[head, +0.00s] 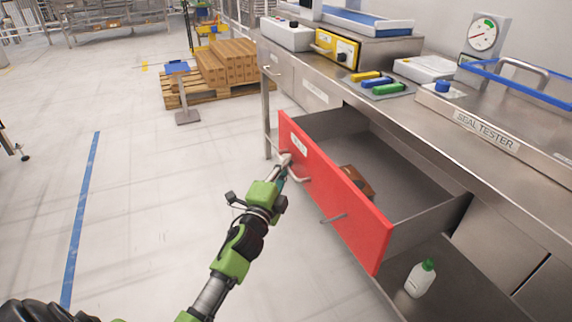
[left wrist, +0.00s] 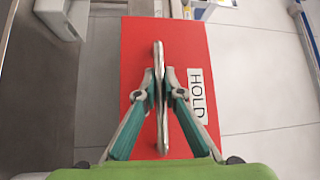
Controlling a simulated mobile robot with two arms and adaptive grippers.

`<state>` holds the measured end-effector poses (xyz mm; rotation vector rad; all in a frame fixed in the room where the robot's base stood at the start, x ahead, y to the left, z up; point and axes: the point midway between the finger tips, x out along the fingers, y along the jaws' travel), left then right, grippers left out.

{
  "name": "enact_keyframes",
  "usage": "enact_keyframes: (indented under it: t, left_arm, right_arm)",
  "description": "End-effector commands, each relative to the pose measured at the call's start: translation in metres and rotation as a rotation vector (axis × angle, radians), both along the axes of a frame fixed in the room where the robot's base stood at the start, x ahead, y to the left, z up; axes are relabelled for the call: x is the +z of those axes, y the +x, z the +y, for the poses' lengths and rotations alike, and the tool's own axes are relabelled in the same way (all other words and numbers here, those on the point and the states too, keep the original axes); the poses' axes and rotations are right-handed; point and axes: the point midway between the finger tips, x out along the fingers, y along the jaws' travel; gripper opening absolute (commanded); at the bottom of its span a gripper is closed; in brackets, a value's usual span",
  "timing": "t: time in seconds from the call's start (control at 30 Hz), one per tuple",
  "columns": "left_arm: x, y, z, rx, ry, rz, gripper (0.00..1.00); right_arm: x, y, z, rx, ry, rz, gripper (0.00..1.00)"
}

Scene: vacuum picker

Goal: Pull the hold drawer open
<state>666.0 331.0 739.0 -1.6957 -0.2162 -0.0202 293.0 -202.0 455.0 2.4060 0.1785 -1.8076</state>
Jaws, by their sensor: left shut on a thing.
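The hold drawer (head: 325,185) has a red front and stands well out from the bench, its grey inside showing in the head view. Its red front with the HOLD label (left wrist: 197,95) fills the middle of the left wrist view. A metal bar handle (left wrist: 160,95) runs along the front. My left gripper (head: 286,166) is shut on this handle, with one finger on each side of it in the left wrist view (left wrist: 160,92). A brown object (head: 357,182) lies inside the drawer, partly hidden by the front. My right gripper is not in view.
The steel bench (head: 440,110) carries a seal tester and coloured items. A white bottle with a green cap (head: 421,278) stands on the lower shelf below the drawer. A pallet of boxes (head: 227,65) stands behind. The floor left of the drawer is clear.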

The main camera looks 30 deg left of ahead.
Motion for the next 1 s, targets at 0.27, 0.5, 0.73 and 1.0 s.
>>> enact_keyframes:
  t: [0.27, 0.5, 0.73, 1.0]
  left_arm:
    - [-0.001, 0.000, -0.001, -0.001, -0.001, 0.002, 0.17]
    - [-0.003, -0.007, -0.001, -0.001, -0.001, 0.003, 0.17]
    - [-0.009, -0.045, -0.007, -0.001, -0.002, 0.005, 0.17]
    - [-0.015, -0.095, -0.013, -0.001, -0.001, 0.004, 0.17]
  right_arm:
    - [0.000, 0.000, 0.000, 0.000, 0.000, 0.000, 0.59]
    - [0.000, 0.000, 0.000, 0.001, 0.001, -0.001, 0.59]
    - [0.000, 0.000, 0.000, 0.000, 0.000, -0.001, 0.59]
    - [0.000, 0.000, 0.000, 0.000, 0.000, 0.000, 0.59]
